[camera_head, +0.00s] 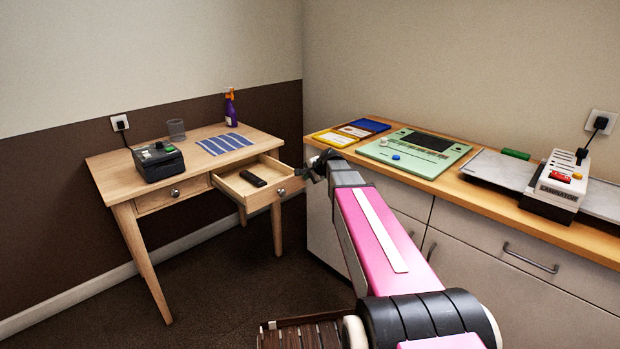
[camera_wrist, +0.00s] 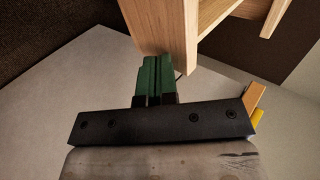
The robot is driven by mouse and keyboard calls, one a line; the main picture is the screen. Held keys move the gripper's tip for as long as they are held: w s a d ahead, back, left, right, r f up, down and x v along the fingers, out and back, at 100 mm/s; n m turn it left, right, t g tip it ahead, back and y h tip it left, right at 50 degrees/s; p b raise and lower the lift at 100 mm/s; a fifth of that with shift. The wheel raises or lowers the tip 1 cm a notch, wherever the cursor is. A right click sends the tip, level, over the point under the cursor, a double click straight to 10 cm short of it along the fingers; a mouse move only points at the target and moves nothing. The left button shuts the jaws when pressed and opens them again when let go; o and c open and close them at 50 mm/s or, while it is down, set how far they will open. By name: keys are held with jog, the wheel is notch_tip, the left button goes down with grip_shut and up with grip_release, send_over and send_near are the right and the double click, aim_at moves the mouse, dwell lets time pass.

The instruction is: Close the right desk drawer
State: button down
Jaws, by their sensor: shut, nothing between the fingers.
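The wooden desk (camera_head: 107,176) stands at the left. Its right drawer (camera_head: 270,198) is pulled out, with a round metal knob on its front and a dark object (camera_head: 253,179) inside. The left drawer (camera_head: 158,199) is shut. My gripper (camera_head: 312,170) is just right of the open drawer's front. In the wrist view, its green fingers (camera_wrist: 155,75) are together, with nothing between them. Their tips are close to a pale wooden panel (camera_wrist: 160,25), which looks like the drawer front. I cannot tell whether they touch it.
On the desk are a black device (camera_head: 158,163), a striped blue sheet (camera_head: 224,144), a mesh cup (camera_head: 176,130) and a purple spray bottle (camera_head: 230,110). A long cabinet (camera_head: 480,262) with trays, a green board and a laminator stands close on the right. Dark floor lies before the desk.

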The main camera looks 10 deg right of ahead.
aim_at(271, 158)
jog(key=shift+w, duration=0.1)
jog(key=w+a, duration=0.4)
jog(key=w, duration=0.2)
jog(key=w+a, duration=0.5)
jog(key=w, duration=0.2)
jog(key=w+a, duration=0.5)
jog(key=w, duration=0.2)
jog(key=shift+w, duration=0.2)
